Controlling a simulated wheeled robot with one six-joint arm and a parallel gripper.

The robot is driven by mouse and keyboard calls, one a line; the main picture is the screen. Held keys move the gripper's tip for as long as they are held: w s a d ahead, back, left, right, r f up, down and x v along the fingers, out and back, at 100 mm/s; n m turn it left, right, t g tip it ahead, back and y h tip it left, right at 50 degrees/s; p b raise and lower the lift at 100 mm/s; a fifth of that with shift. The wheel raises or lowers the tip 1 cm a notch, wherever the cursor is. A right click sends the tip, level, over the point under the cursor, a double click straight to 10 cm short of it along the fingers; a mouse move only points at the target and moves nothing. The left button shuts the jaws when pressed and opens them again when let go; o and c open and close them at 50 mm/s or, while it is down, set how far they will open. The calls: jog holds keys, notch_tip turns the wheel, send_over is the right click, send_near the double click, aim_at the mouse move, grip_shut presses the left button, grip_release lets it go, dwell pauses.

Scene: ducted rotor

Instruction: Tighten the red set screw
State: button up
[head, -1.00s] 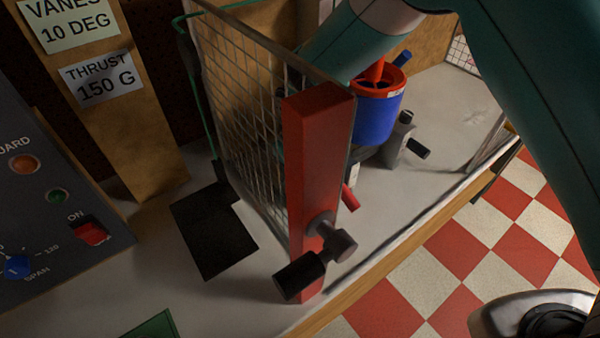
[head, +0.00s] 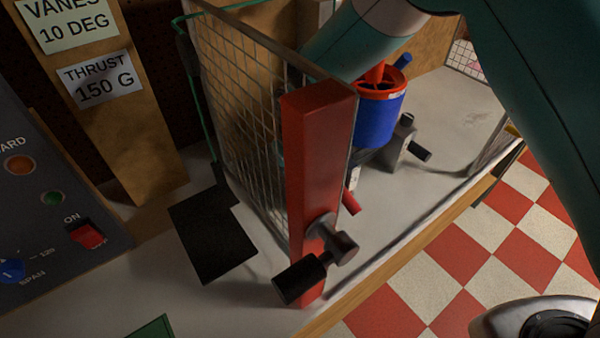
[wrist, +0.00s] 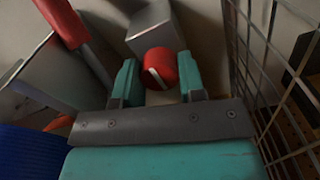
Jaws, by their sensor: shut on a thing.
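The red set screw (wrist: 160,68) shows in the wrist view as a round red head with a pale line across it. It sits between the two teal fingers of my gripper (wrist: 157,80), which is shut on it. A grey block (wrist: 150,25) lies just beyond the screw. In the head view my gripper and the screw head cannot be made out behind the mesh and the red post. The ducted rotor, a blue duct (head: 378,118) with a red rim, stands behind the post there.
A wire mesh guard (head: 245,120) and an upright red post (head: 318,170) with a black-handled clamp (head: 300,278) stand in front of the rotor. The mesh also runs close along the right in the wrist view. A control panel (head: 60,225) is at the left. The bench right of the rotor is mostly clear.

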jog(key=shift+w+r, duration=0.1)
jog(key=shift+w, duration=0.05)
jog(key=o, duration=0.9)
jog(key=shift+o, duration=0.2)
notch_tip(320, 180, up, 17)
jog(key=b, duration=0.3)
jog(key=shift+r, duration=0.2)
jog(key=s+d+n+y, duration=0.1)
jog(key=s+d, duration=0.3)
jog(key=s, duration=0.3)
jog(key=s+d+r+n+y, duration=0.1)
jog(key=s+d, duration=0.4)
jog(key=s, duration=0.3)
jog(key=s+d+r+n+y, duration=0.1)
jog(key=s+d+y, duration=0.1)
jog(key=s+d, duration=0.2)
jog(key=s, duration=0.3)
jog(key=shift+s+d, duration=0.2)
jog(key=shift+d, duration=0.1)
jog(key=shift+r, duration=0.1)
